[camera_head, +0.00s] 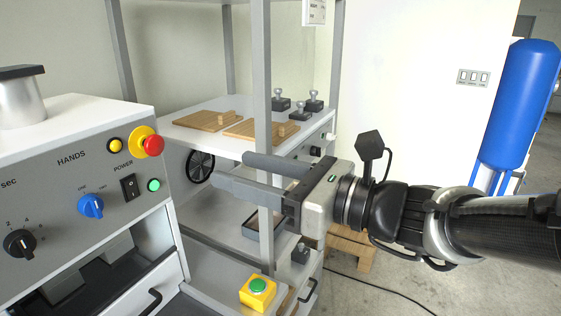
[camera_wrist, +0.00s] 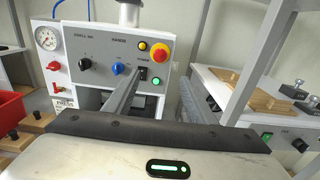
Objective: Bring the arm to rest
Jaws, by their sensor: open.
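My gripper (camera_head: 232,171) reaches in from the right in the head view, with its two dark fingers pointing left and spread apart. Nothing is between the fingers. It is in front of a grey frame post (camera_head: 262,100), to the right of the control panel (camera_head: 90,165) of the machine. In the wrist view my gripper (camera_wrist: 160,80) shows its two fingers apart, pointing toward the panel with its blue knob (camera_wrist: 117,68) and red stop button (camera_wrist: 159,53). I cannot tell how close the fingertips are to the panel.
A shelf (camera_head: 225,143) holds wooden boards (camera_head: 205,120) and small black blocks with knobs (camera_head: 281,103). A yellow box with a green button (camera_head: 257,291) sits low in front. A blue tank (camera_head: 522,100) stands at the right. A cable (camera_head: 385,290) lies on the floor.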

